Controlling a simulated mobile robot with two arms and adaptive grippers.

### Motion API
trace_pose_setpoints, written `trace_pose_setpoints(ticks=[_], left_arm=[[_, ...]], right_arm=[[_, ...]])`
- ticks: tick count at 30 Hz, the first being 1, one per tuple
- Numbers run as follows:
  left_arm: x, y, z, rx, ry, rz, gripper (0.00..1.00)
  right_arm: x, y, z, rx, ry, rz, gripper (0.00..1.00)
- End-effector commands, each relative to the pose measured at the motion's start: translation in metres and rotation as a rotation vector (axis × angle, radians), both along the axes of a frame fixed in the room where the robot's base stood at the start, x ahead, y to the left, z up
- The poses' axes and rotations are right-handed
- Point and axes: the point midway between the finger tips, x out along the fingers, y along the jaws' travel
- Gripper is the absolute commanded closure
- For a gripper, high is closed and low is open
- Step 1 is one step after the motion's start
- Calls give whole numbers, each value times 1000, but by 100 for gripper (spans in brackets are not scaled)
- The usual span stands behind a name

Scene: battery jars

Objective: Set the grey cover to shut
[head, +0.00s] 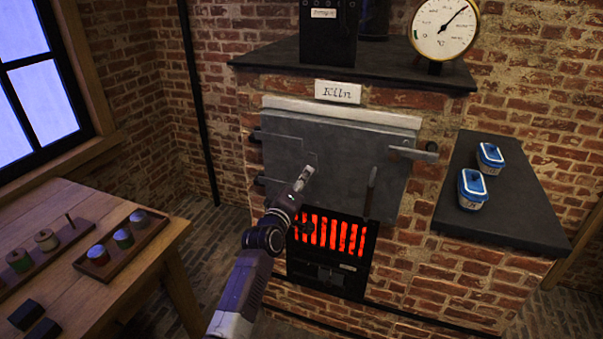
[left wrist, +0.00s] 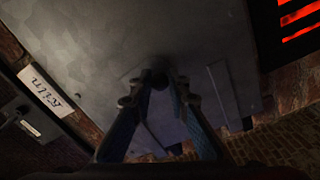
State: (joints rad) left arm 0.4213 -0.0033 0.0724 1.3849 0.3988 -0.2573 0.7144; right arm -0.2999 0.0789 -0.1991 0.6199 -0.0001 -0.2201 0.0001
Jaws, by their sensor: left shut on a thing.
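The grey cover (head: 345,160) is a flat metal door on the front of the brick kiln, below the "Kiln" sign. It has hinges on its left and an upright handle (head: 371,190) low on its right. I cannot tell whether a narrow gap stands behind it. My left gripper (head: 305,174) is in front of its left part. In the left wrist view, the fingertips (left wrist: 160,88) close around a small dark knob-like part against the cover (left wrist: 90,45); the fingers partly hide it. My right gripper is not in view.
Glowing red bars (head: 330,232) show below the cover. A grey latch (head: 412,153) sticks out at its right. Two blue-lidded jars stand on the dark shelf (head: 505,215) at right. A wooden table (head: 75,220) with trays and several jars stands at left.

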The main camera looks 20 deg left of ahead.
Motion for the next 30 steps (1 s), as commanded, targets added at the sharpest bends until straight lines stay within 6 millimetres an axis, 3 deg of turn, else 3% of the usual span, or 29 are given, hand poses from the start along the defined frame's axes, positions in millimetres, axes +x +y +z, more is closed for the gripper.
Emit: trace_pose_setpoints(ticks=[4, 12, 28, 29, 30], left_arm=[[0, -5, 1, -87, 3, 1, 100], [0, -9, 0, -172, 5, 1, 100], [0, -10, 0, -193, 6, 0, 100], [0, -10, 0, -193, 6, 0, 81], [0, -10, 0, -193, 6, 0, 76]], right_arm=[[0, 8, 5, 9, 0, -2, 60], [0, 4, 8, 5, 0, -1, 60], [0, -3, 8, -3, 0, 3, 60], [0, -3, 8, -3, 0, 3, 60], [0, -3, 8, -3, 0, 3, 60]])
